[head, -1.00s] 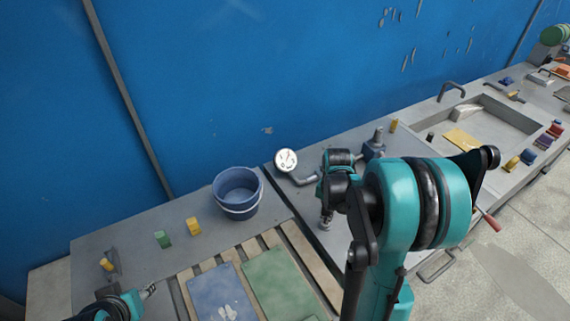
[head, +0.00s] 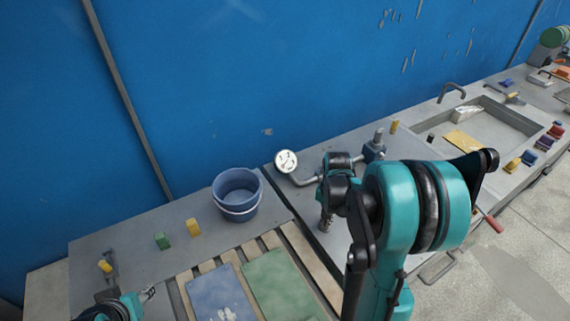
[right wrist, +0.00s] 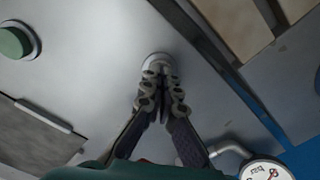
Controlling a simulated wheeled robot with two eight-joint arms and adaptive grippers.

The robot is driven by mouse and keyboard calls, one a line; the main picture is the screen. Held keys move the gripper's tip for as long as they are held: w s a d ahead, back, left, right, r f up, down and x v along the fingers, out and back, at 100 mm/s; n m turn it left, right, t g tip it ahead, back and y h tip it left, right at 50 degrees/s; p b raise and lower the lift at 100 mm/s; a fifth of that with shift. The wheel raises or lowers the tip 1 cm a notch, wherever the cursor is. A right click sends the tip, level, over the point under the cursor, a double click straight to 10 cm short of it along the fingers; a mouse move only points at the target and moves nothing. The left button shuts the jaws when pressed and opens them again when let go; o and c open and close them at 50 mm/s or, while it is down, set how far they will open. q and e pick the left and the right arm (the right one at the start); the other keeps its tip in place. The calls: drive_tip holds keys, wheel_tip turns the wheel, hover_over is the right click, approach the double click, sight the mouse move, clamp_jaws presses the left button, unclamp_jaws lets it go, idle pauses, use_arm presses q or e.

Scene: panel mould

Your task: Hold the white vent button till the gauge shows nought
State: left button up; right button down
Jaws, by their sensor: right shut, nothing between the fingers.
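My right gripper (head: 326,224) points down at the bench plate, its fingers shut with nothing between them. In the right wrist view its fingertips (right wrist: 161,70) overlap a pale round button (right wrist: 155,58), which looks like the white vent button and is mostly hidden; I cannot tell how far it is pressed. The round white gauge (head: 286,161) stands on a bent pipe left of my right gripper. It is partly cut off in the right wrist view (right wrist: 264,171), where a red needle shows; the reading is unclear. My left gripper (head: 150,293) is at the lower left, small and apparently apart from everything.
A green button (right wrist: 14,42) sits on the same plate. A blue bucket (head: 237,194) stands left of the gauge. Blue and green panels (head: 282,282) lie on wooden slats. A sink (head: 505,122) is at the right, and a blue wall (head: 220,80) closes the back.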

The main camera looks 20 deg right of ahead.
drive_tip(key=shift+r, duration=0.1)
wheel_tip(320, 180, up, 7)
drive_tip(key=p, duration=0.5)
use_arm(q)
wheel_tip(320, 180, up, 5)
drive_tip(key=shift+r, duration=0.1)
idle(0.3)
